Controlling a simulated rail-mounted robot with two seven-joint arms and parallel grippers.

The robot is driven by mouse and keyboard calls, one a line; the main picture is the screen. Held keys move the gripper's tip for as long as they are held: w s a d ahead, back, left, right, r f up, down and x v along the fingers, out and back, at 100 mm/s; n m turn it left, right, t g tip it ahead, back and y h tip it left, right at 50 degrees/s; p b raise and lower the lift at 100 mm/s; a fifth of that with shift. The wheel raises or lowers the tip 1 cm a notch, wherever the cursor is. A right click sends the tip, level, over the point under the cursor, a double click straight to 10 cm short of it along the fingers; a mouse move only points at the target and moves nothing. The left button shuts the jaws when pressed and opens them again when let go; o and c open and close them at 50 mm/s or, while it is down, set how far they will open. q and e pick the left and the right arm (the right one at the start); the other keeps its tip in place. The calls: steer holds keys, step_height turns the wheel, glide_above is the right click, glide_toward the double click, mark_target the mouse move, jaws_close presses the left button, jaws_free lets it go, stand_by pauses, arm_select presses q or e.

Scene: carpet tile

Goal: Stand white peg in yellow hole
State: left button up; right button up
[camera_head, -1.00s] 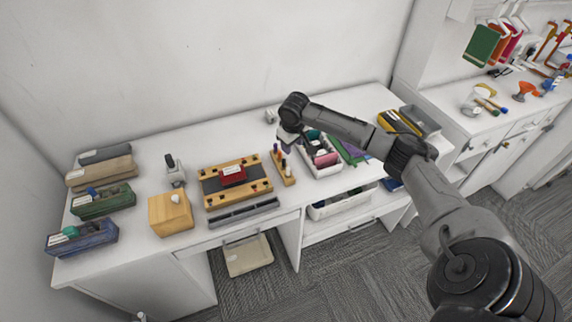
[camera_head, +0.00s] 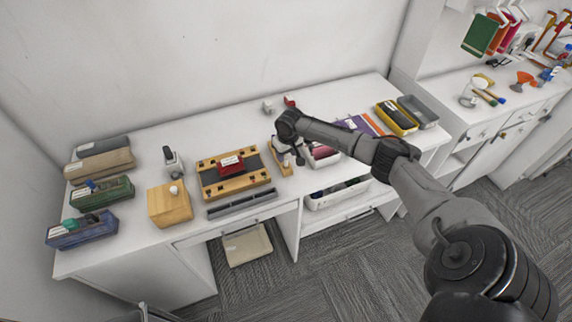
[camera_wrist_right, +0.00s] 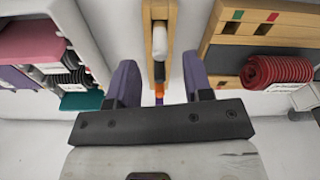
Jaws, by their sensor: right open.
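The white peg (camera_wrist_right: 160,40) sits in a narrow wooden rack (camera_wrist_right: 146,32), with an orange and purple piece (camera_wrist_right: 159,88) in line with it. My right gripper (camera_wrist_right: 160,76) is open, its two purple fingers on either side of the rack and the peg between them toward the far end. I cannot tell whether the fingers touch anything. In the head view the right gripper (camera_head: 291,155) hangs over the rack (camera_head: 282,168) and hides much of it. A wooden board (camera_head: 232,187) with a dark middle is left of it; green and red marks show on its edge, but no yellow hole is discernible.
A red coil (camera_wrist_right: 278,70) lies on the board. A white bin (camera_head: 322,160) stands close right of the rack. A grey tray (camera_head: 242,203) lies in front of the board, and a wooden block (camera_head: 169,207) stands left. The bench behind the board is mostly clear.

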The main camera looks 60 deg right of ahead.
mark_target(286, 158)
steer(key=shift+w+f, duration=0.15)
steer(key=shift+f, duration=2.3)
steer(key=shift+c, duration=0.4)
jaws_close()
